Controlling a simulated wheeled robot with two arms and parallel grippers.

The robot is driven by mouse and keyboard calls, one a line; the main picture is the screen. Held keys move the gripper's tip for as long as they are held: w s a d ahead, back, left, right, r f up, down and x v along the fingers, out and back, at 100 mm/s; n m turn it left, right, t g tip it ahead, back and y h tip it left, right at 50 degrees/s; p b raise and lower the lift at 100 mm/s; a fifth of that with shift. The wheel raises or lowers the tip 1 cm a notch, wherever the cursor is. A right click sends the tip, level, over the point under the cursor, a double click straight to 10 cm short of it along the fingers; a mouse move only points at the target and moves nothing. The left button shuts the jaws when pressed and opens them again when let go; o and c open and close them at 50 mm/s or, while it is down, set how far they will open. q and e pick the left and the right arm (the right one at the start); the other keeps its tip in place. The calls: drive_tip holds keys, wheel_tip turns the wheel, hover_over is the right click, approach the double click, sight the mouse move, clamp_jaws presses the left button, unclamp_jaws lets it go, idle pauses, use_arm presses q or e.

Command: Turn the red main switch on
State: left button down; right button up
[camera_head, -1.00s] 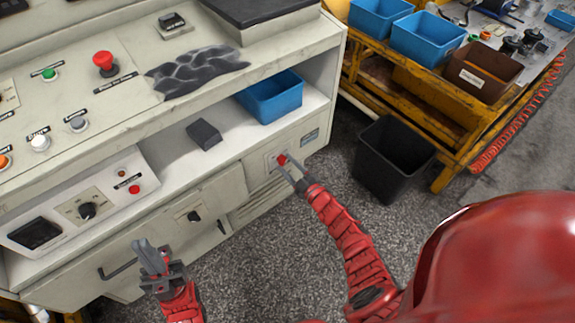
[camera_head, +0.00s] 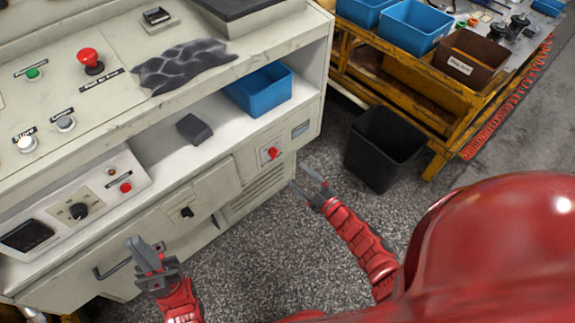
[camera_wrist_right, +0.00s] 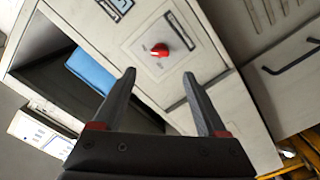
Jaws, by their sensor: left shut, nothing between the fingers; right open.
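The red main switch (camera_head: 272,153) is a small red knob on a pale plate on the lower right front of the grey cabinet. It also shows in the right wrist view (camera_wrist_right: 159,50), ahead of the fingertips, its handle lying close to level across that picture. My right gripper (camera_head: 309,177) is open and empty, apart from the switch, to its right and in front of the cabinet. In the right wrist view its fingers (camera_wrist_right: 160,76) are spread, with the knob beyond the gap between them. My left gripper (camera_head: 142,244) is shut and empty in front of the cabinet's lower left.
A black bin (camera_head: 385,147) stands on the floor right of the cabinet, beside a yellow workbench (camera_head: 400,88) with blue boxes. A red mushroom button (camera_head: 88,57) is on the panel top. A blue box (camera_head: 259,90) sits on the shelf. The floor before the cabinet is clear.

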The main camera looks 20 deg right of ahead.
drive_tip(key=v, duration=0.7)
drive_tip(key=shift+r, duration=0.1)
